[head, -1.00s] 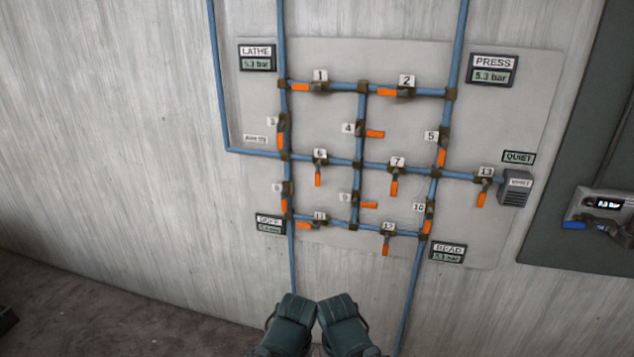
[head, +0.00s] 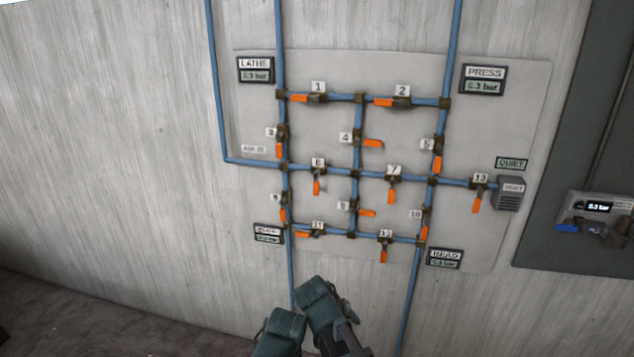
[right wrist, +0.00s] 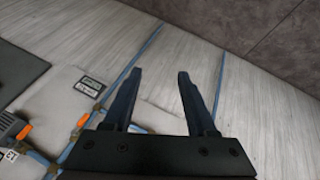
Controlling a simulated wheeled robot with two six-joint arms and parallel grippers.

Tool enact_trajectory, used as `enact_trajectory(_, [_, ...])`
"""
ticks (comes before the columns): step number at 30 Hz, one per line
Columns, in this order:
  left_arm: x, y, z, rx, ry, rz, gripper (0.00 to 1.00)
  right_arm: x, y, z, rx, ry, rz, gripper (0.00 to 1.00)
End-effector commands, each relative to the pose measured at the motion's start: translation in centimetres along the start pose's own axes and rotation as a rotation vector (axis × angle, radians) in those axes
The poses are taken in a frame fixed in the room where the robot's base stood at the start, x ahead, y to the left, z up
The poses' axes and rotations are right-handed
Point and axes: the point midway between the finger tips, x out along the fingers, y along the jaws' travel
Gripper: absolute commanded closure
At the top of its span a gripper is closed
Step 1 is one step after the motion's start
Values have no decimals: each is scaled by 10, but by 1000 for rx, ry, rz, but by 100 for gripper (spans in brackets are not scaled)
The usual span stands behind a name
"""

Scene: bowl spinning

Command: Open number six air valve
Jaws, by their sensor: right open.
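The number six valve (head: 317,187) is at the left of the middle horizontal pipe on the wall panel, under its white label 6 (head: 318,163). Its orange handle hangs straight down, across the pipe. My right gripper (right wrist: 160,82) is open and empty in the right wrist view, its two dark fingers apart with bare wall and a blue pipe beyond them. The head view shows only green arm parts of mine below the panel, clear of the valve. My left gripper's fingers do not show. Valve six cannot be made out in the right wrist view.
Several other orange-handled valves sit close around, such as valve 7 (head: 392,193), valve 11 (head: 304,234) and valve 4 (head: 372,143). A vent box (head: 510,193) is at the panel's right. A dark cabinet (head: 570,150) stands farther right. The wall left is bare.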

Motion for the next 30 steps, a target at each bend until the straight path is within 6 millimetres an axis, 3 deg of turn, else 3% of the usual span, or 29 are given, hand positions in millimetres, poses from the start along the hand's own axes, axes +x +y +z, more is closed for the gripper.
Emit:
enact_trajectory(1, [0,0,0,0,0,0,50,5,0,-32,48,64,32,43])
enact_trajectory(5, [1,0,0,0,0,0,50,8,6,-116,191,289,109,43])
enact_trajectory(9, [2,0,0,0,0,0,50,-7,3,-231,337,621,126,43])
enact_trajectory(12, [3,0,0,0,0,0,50,-24,-8,-294,387,820,82,43])
enact_trajectory(15, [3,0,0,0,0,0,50,-39,-22,-339,403,960,18,43])
enact_trajectory(18, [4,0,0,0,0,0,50,-49,-35,-365,401,1043,-35,43])
enact_trajectory(21, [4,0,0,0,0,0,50,-55,-42,-378,397,1084,-70,43])
enact_trajectory(30, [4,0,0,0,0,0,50,-57,-44,-382,396,1098,-83,43])
